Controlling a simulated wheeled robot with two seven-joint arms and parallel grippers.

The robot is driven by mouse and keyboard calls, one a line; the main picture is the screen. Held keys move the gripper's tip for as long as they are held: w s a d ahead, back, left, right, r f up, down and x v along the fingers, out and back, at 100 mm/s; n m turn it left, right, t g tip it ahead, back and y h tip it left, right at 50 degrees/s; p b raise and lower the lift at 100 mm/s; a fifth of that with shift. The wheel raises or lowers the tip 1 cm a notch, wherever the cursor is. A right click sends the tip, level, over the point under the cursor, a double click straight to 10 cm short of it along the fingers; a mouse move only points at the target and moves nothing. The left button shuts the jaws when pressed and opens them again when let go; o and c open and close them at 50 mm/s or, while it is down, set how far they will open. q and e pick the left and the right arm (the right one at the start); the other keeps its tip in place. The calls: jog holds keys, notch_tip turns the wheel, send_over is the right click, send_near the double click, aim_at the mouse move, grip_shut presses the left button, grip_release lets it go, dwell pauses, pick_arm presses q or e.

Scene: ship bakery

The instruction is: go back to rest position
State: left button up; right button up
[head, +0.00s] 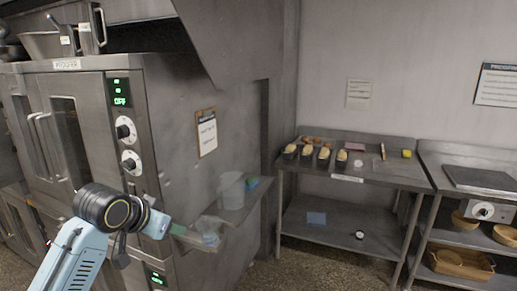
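My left arm (72,262), light blue, comes in from the bottom left. Its black round joint (104,208) is in front of the steel proofer. A smaller light blue part (156,223) shows just right of that joint. I cannot clearly make out the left gripper's fingers or anything held in them. My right arm and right gripper are not in the picture.
The steel proofer (89,84) fills the left. A side shelf (236,213) with a translucent tub (231,190) juts out beside it. A steel table (393,172) with several filled loaf pans stands at the back wall. Open floor (300,262) lies in front.

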pick_arm(q)
jog(key=s+d+f+n+g+y, duration=0.1)
jog(key=s+d+f+g, duration=0.15)
jog(key=s+f, duration=1.45)
jog(key=s+a+f+n+g+y, duration=0.1)
jog(key=s+a+f, duration=0.1)
jog(key=s, duration=0.7)
jog(key=s+a+f+n+g, duration=0.1)
jog(key=s+f+g, duration=0.15)
jog(key=s, duration=0.65)
notch_tip(320, 180, down, 33)
jog(key=s+b, duration=0.3)
jog(key=b, duration=0.4)
jog(key=s+a+f+g+b, duration=0.1)
jog(key=s+f+b, duration=0.2)
jog(key=s+f, duration=0.5)
jog(key=s+a+f+b, duration=0.2)
jog(key=s+f, duration=0.5)
jog(key=f, duration=0.5)
jog(key=shift+s+g+y+b, duration=0.4)
jog(key=shift+b, duration=0.1)
